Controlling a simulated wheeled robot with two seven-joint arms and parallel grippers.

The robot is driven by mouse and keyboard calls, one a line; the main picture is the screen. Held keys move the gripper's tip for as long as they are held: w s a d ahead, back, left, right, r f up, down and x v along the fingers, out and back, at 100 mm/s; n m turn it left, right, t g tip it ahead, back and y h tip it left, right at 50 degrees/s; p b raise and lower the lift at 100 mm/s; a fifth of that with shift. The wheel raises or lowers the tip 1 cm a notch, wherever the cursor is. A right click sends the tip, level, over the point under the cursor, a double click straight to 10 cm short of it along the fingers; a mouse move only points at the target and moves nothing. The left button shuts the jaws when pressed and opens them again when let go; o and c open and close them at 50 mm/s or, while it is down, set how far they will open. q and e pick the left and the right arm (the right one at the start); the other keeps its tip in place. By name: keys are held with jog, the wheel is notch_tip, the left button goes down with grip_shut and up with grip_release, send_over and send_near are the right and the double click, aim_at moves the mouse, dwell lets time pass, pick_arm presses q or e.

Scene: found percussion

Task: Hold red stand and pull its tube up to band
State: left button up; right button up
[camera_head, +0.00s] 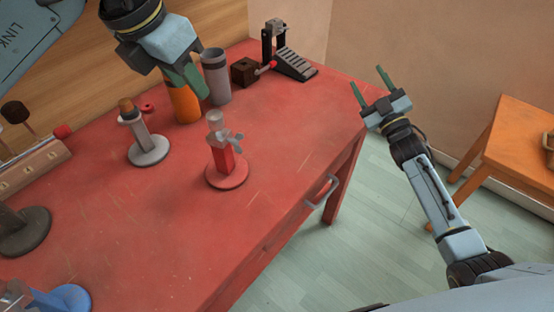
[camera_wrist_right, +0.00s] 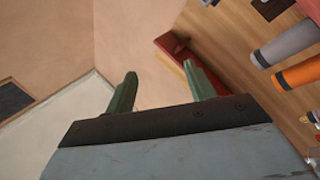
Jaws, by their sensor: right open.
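The red stand (camera_head: 226,162) is upright on the red table, with a round red base and a short red post. Its pale grey tube (camera_head: 215,121) rises from the post, and a grey wing knob (camera_head: 235,140) sticks out at the side. I cannot make out a band on the tube. My left gripper (camera_head: 187,84) is above and behind the stand, by the orange cylinder; its green fingers overlap, so its opening is unclear. My right gripper (camera_head: 367,77) is open and empty, beyond the table's right edge; its fingers also show in the right wrist view (camera_wrist_right: 160,82).
A grey stand (camera_head: 149,151) with a brown top is left of the red stand. The orange cylinder (camera_head: 183,105), grey cylinder (camera_head: 216,78), brown block (camera_head: 245,71) and black pedal (camera_head: 296,66) are behind. The red table (camera_head: 270,150) is clear right of the stand.

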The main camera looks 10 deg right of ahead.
jog(key=s+a+r+n+g+y, duration=0.1)
jog(key=a+n+g+y, duration=0.1)
jog(key=a+n+y, duration=0.3)
jog(key=s+a+r+n+g+y, duration=0.2)
jog(key=a+n+y, duration=0.1)
jog(key=a+n, duration=0.35)
jog(key=n+g, duration=1)
jog(key=n, duration=1.4)
send_near(231, 161)
jog(key=shift+s+d+r, duration=0.1)
jog(key=shift+d+r, duration=0.15)
jog(key=shift+r, duration=0.2)
jog(key=shift+s+d+r, duration=0.1)
jog(key=shift+d+r, duration=0.15)
jog(key=shift+r, duration=0.25)
jog(key=shift+s+a+f+n+h, duration=0.2)
jog(key=shift+s+n+h, duration=0.2)
jog(key=shift+n+h, duration=0.15)
jog(key=x, duration=1.3)
jog(key=shift+w+a, duration=0.15)
jog(key=shift+c, duration=0.2)
grip_shut()
